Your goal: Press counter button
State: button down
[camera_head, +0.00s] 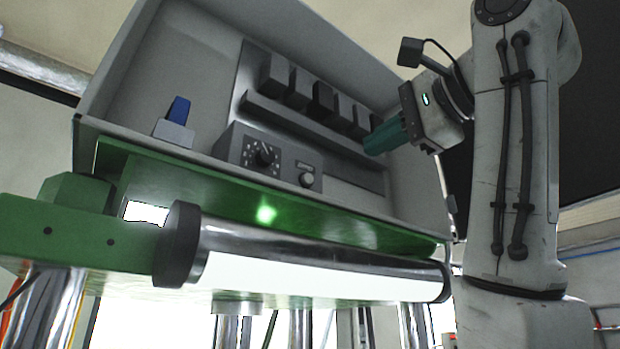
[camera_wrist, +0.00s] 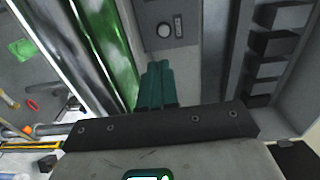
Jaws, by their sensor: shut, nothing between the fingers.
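The counter button (camera_head: 307,180) is a small round pale button on the grey panel inside the machine's housing, beside a small display. It also shows near the top of the wrist view (camera_wrist: 164,30), with the display just right of it. My gripper (camera_head: 371,146) has green fingers, shut and empty, at the right side of the housing. In the head view the fingertips are up and to the right of the button, apart from it. In the wrist view the fingertips (camera_wrist: 157,66) point towards the button, with a gap of grey panel between.
A dial box (camera_head: 262,154) sits left of the button. A row of dark blocks (camera_head: 322,101) runs above it. A blue switch (camera_head: 179,109) is at the far left. A shiny roller (camera_head: 310,256) and green frame (camera_head: 200,184) lie below and in front.

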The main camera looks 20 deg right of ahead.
jog(key=shift+s+r, duration=0.15)
jog(key=shift+r, duration=0.15)
jog(key=shift+a, duration=0.1)
jog(key=p, duration=0.6)
send_near(309, 178)
jog(key=x, duration=0.6)
jog(key=shift+w+a, duration=0.15)
jog(key=shift+w, duration=0.3)
